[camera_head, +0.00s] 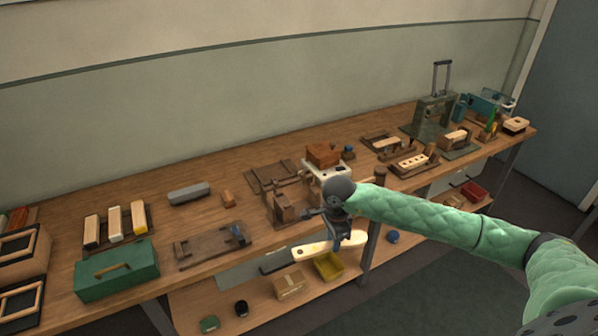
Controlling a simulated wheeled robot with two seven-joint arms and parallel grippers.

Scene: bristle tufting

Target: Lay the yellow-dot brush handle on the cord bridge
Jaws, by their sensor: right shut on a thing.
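My right gripper (343,240), on the green-sleeved arm from the right, is shut on a cream brush handle (312,248). A yellow dot is too small to make out for sure. A wooden fixture with upright blocks (284,207) stands on the bench just behind the gripper; it may be the cord bridge, but I cannot tell. My wrist hides part of the bench there. My left gripper is not in view.
A green toolbox (117,270) and a rack of several brush handles (115,224) are at the left. A grey block (189,194) lies behind a flat wooden fixture (212,246). A white device (328,170) stands mid-bench. A yellow bin (328,266) is on the lower shelf.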

